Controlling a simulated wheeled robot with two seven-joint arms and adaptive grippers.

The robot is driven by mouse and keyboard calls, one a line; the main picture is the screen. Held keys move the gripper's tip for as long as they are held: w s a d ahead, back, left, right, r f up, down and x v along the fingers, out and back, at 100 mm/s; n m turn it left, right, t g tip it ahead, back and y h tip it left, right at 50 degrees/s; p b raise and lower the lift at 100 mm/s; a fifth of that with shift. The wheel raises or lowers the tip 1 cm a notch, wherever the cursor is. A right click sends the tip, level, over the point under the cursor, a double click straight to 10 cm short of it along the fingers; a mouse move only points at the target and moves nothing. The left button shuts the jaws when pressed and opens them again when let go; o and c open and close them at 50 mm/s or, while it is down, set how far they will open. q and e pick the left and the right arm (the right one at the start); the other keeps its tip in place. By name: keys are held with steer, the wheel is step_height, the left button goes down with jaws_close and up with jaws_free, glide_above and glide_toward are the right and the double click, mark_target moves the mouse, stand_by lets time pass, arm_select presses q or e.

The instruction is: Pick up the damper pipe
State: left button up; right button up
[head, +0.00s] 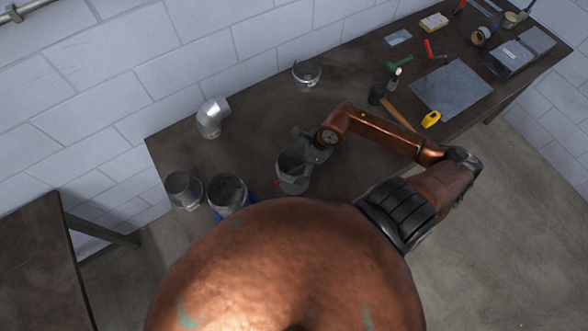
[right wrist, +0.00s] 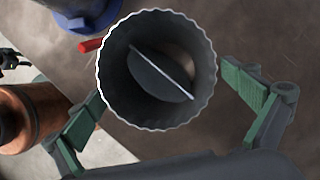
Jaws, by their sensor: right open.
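The damper pipe (head: 293,172) is a grey metal pipe standing upright near the table's front edge in the head view. In the right wrist view the damper pipe (right wrist: 207,75) shows its crimped round rim, a flat disc tilted inside, and a red handle (right wrist: 90,45) on its side. My right gripper (head: 314,143) is at the far right side of the pipe. My left gripper is not in view.
A metal elbow (head: 212,117) and a collar ring (head: 307,74) are behind. A hammer (head: 397,112), yellow tape measure (head: 431,119) and sheet metal (head: 452,88) lie at right on the dark table (head: 250,125).

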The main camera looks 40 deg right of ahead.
mark_target(295, 170)
steer(key=x, duration=0.3)
steer(key=shift+p, duration=0.4)
steer(key=shift+w+a+f, duration=0.1)
steer(key=shift+f, duration=0.05)
steer(key=c, duration=1.3)
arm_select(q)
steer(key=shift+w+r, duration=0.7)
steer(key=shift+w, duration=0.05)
